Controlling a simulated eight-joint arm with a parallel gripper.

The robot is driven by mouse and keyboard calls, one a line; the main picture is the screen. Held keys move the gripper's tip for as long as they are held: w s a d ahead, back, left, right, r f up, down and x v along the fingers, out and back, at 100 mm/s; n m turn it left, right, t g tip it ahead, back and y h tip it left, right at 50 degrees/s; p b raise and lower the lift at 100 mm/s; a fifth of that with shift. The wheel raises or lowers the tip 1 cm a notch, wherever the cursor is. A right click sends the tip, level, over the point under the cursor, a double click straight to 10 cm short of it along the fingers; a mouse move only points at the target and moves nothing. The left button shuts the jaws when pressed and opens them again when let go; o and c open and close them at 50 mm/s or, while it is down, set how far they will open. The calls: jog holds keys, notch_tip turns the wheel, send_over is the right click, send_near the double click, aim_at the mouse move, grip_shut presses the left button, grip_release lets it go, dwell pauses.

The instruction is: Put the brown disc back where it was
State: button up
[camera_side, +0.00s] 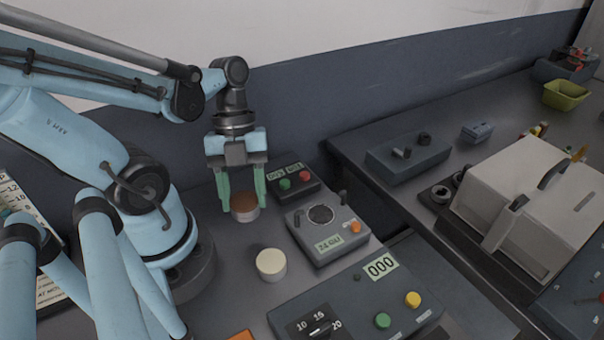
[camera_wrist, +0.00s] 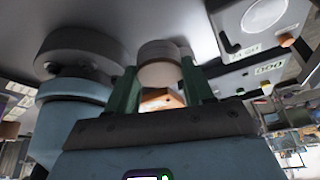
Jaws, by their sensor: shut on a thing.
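The brown disc (camera_side: 243,202) is between the two green fingers of my gripper (camera_side: 244,206), at the back of the bench in the side view. A pale, round band shows directly under its brown top. I cannot tell whether this is part of the disc or a separate piece, or whether it touches the bench. In the wrist view a pale round body (camera_wrist: 160,52) sits between the fingertips of my gripper (camera_wrist: 160,70). The fingers are shut on its sides.
A cream-topped round piece (camera_side: 271,262) stands in front. A white-lidded machine (camera_side: 540,195) is farther right.

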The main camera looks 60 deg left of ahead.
jog(key=shift+f, duration=3.15)
jog(key=shift+f, duration=0.1)
jog(key=o, duration=1.2)
jog(key=shift+o, duration=0.2)
jog(key=shift+v, duration=6)
jog(key=w+d+r+n+t+y, duration=0.1)
jog(key=w+n+t, duration=0.3)
jog(key=n, duration=0.7)
jog(key=w+d+n+t+y, duration=0.3)
jog(key=w+n+t, duration=0.2)
jog(key=w+n, duration=0.3)
jog(key=shift+r+n, duration=0.35)
jog(key=shift+n, duration=1.45)
